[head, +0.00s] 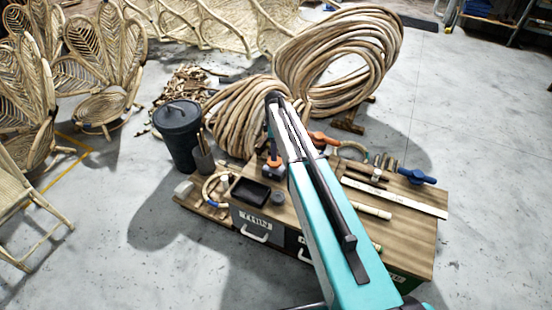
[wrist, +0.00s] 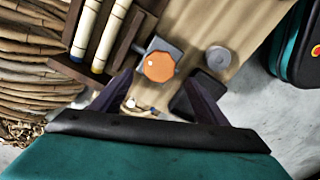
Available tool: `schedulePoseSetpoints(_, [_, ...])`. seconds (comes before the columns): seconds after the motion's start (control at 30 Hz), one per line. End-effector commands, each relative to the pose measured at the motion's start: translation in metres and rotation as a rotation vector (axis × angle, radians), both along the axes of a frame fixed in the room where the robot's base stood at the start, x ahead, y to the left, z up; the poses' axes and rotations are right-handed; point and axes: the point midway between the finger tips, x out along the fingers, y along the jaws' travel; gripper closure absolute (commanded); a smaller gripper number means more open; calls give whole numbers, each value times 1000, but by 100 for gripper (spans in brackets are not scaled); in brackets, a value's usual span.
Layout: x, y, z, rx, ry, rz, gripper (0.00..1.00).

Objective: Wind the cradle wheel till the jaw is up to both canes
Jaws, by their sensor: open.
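An orange faceted wheel (wrist: 159,66) sits on a grey block just right of the cradle; orange also shows beside my arm in the head view (head: 273,160). I cannot tell whether a jaw touches the canes. My gripper (wrist: 160,82) is open, its dark fingers on either side below the wheel, with nothing between them. In the head view my arm hides much of this area.
The wooden bench (head: 415,232) has drawers. It carries a black tray (head: 250,192), a blue-handled tool (head: 417,176), an orange-handled one (head: 322,138) and a pale ruler (head: 396,197). Large cane coils (head: 345,50) and a dark bin (head: 179,135) stand behind and left. The right floor is clear.

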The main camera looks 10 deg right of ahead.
Motion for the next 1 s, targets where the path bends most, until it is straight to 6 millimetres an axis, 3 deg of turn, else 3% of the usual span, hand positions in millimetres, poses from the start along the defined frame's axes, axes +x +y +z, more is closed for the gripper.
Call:
schedulePoseSetpoints(0.3, [0,0,-46,0,1,0,32])
schedulePoseSetpoints(0.5, [0,0,-64,0,0,0,32])
schedulePoseSetpoints(0.93, [0,0,-71,0,0,0,32])
schedulePoseSetpoints(1.0, [0,0,-71,0,0,0,42])
